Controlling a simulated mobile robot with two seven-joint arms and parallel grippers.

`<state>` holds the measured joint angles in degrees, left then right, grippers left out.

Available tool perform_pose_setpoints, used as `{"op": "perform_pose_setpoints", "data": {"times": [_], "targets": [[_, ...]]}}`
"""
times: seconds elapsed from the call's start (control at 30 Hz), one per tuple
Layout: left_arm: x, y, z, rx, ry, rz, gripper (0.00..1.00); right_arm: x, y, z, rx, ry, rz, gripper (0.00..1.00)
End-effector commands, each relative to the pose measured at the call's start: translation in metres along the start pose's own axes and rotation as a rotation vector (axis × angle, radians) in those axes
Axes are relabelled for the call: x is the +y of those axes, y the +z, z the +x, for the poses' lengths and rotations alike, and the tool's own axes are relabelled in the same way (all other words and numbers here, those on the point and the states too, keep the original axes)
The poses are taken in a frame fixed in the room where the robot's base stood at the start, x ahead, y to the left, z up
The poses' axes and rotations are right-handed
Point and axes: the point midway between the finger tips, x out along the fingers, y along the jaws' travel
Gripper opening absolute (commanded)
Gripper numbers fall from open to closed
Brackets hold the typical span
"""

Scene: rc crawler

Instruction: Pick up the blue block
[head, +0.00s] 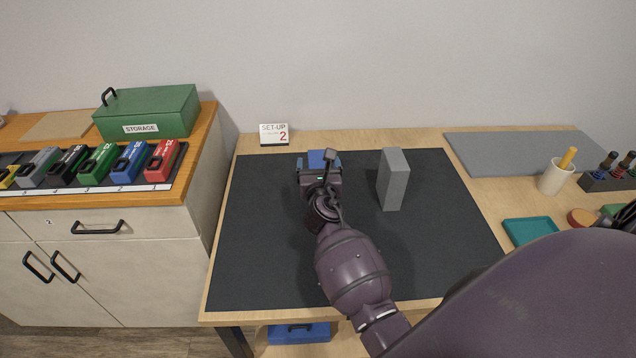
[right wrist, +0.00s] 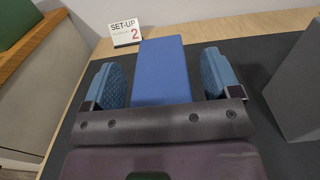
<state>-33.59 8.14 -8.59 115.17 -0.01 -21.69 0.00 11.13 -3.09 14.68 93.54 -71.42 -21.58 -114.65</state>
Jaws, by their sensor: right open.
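The blue block (head: 318,155) stands on the dark mat (head: 260,230) near its back edge, partly hidden by my right gripper (head: 319,165). In the right wrist view the blue block (right wrist: 161,72) shows between the two blue finger pads of my right gripper (right wrist: 163,80). The gripper is open, with a gap visible between the block and each pad. The lower part of the block is hidden behind the gripper body. My left gripper is not in view.
A grey block (head: 393,180) stands upright on the mat, right of my gripper. A SET-UP 2 sign (head: 273,135) stands behind the mat. A teal tray (head: 530,231) and a cup (head: 553,178) are at the right. The mat's left part is clear.

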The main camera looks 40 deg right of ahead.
Motion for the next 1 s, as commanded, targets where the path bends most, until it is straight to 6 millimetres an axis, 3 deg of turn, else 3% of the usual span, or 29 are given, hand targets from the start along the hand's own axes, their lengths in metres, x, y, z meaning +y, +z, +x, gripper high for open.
{"op": "perform_pose_setpoints", "data": {"times": [0.07,0.6,1.0], "targets": [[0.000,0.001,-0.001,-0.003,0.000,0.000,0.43,0.000,0.000,0.000,0.000,0.000,0.000,0.81],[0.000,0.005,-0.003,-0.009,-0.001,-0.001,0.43,0.000,0.000,-0.001,0.000,0.000,-0.001,0.00],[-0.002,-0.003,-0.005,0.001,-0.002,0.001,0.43,0.000,0.012,0.000,-0.006,0.000,0.001,0.00]]}}
